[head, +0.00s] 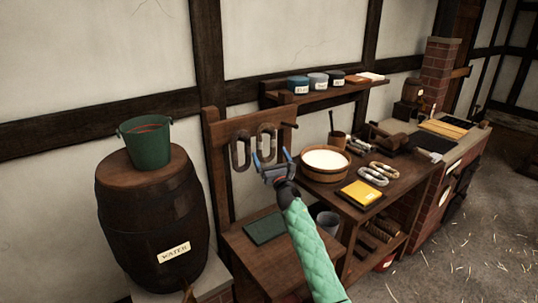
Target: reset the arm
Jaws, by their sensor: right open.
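My right gripper (274,164) is at the end of my green padded arm (313,248), which comes up from the bottom of the head view. Its two blue-tipped fingers are apart and nothing shows between them. My left gripper is not in view.
A wooden bench (345,208) holds the tub, a yellow book (361,193) and loose links (373,177). A lower table bears a dark green slab (265,228). A barrel (152,222) with a green bucket (145,142) stands left. Open floor (450,240) lies right.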

